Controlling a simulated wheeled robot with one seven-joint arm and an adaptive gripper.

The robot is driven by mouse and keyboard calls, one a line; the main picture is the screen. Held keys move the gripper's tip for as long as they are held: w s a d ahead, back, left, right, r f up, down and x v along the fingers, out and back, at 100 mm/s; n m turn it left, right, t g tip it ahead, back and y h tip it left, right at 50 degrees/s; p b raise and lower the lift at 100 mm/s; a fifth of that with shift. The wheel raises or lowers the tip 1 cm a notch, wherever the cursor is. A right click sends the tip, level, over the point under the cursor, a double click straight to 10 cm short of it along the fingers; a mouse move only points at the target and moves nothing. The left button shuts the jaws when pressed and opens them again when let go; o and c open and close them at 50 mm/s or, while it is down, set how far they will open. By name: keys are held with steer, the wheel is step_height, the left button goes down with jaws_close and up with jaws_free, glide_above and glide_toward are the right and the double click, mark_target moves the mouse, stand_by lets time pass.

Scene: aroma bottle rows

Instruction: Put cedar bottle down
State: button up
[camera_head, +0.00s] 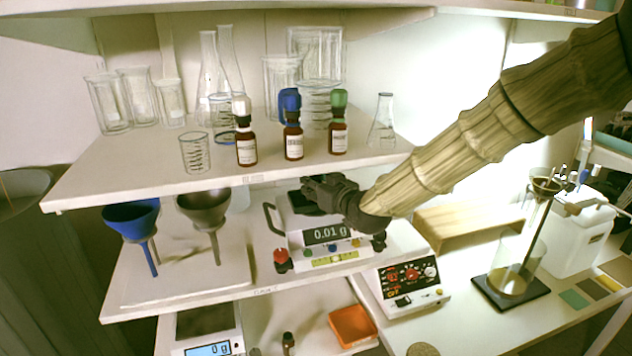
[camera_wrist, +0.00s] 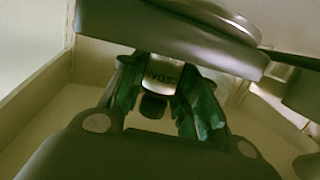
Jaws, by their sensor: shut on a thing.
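The cedar bottle (camera_wrist: 163,76) is between the two fingers of my gripper (camera_wrist: 160,100) in the wrist view. Its pale label reads "CEDA", with the rest cut off, and its dark cap (camera_wrist: 153,107) shows below the label. My gripper (camera_head: 316,193) is shut on it. In the head view my gripper is at the middle shelf, over the back part of a white balance (camera_head: 333,257) reading 0.01 g. The bottle cannot be made out there. In the wrist view a dark slab with a round, silver-rimmed plate (camera_wrist: 225,15) lies beyond the bottle; contact cannot be told.
Bottles with white (camera_head: 246,148), blue (camera_head: 293,140) and green (camera_head: 338,135) caps stand in a row on the upper shelf (camera_head: 110,180), close above my gripper. Glassware stands around them. A blue funnel (camera_head: 131,218) and a grey funnel (camera_head: 204,210) stand left of the balance.

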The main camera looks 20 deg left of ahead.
steer(key=shift+s+r, duration=0.15)
steer(key=shift+f, duration=0.3)
steer(key=o, duration=1)
steer(key=shift+r, duration=0.1)
steer(key=shift+d+r, duration=0.1)
steer(key=shift+r, duration=0.05)
steer(key=b+v, duration=0.3)
steer(key=v, duration=0.8)
steer(key=shift+s+d+b, duration=0.25)
steer(key=shift+d+b, duration=0.05)
steer(key=shift+b, duration=0.1)
